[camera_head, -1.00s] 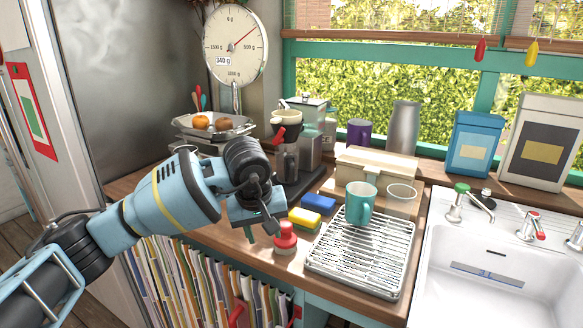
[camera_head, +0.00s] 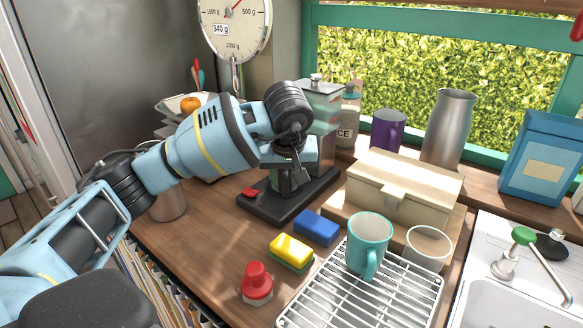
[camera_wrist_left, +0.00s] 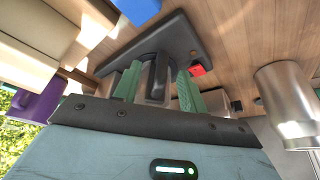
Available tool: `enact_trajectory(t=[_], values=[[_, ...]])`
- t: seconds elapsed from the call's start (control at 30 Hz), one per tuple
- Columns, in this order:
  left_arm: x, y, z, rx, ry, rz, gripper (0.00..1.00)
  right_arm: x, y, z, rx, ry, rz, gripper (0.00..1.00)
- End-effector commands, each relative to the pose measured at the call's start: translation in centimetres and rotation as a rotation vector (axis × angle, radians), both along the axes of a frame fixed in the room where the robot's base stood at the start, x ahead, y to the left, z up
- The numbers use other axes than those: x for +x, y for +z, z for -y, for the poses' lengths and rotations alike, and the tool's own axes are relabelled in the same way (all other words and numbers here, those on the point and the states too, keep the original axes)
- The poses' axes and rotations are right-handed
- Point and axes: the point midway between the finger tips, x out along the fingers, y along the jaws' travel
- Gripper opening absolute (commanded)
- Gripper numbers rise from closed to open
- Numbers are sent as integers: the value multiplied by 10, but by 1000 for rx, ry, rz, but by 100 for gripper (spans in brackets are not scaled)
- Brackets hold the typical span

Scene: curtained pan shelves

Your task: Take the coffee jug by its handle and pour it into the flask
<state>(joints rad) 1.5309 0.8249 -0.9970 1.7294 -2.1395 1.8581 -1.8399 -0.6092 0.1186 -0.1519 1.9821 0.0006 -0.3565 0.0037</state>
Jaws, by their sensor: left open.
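The coffee machine (camera_head: 322,105) stands at the back of the counter on a black base (camera_head: 262,206). The coffee jug is mostly hidden behind my left gripper in the head view. In the left wrist view a dark upright handle (camera_wrist_left: 157,82) shows between the green fingers. My left gripper (camera_head: 288,182) is open in front of the machine; its fingers (camera_wrist_left: 158,85) lie on either side of the handle, and contact is not clear. A tall steel vessel (camera_head: 450,125) stands on the sill; a steel cylinder (camera_head: 168,205) stands left. I cannot tell which is the flask. My right gripper is out of view.
A yellow sponge (camera_head: 291,251), blue sponge (camera_head: 317,228) and red-topped item (camera_head: 256,283) lie in front. A teal mug (camera_head: 369,243) stands on the wire rack (camera_head: 335,300). A cream box (camera_head: 405,180) is right of the machine. Bare counter (camera_head: 200,240) shows at front left.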

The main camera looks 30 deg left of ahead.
Motion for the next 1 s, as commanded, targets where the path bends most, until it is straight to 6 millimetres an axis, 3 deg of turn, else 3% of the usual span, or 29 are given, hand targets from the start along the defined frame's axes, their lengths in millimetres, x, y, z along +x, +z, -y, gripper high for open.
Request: enact_trajectory(t=[0.17,0.3,0.53,0.83,1.0], values=[[2,-8,-2,-1,0,-3,42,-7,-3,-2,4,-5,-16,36],[7,-22,-6,-1,0,-3,42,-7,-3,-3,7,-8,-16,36],[10,-27,-8,-1,0,-1,42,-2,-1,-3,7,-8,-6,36],[24,-62,-22,-1,0,-3,42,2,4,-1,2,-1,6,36],[27,-70,-24,-1,0,1,42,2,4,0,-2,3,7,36]])
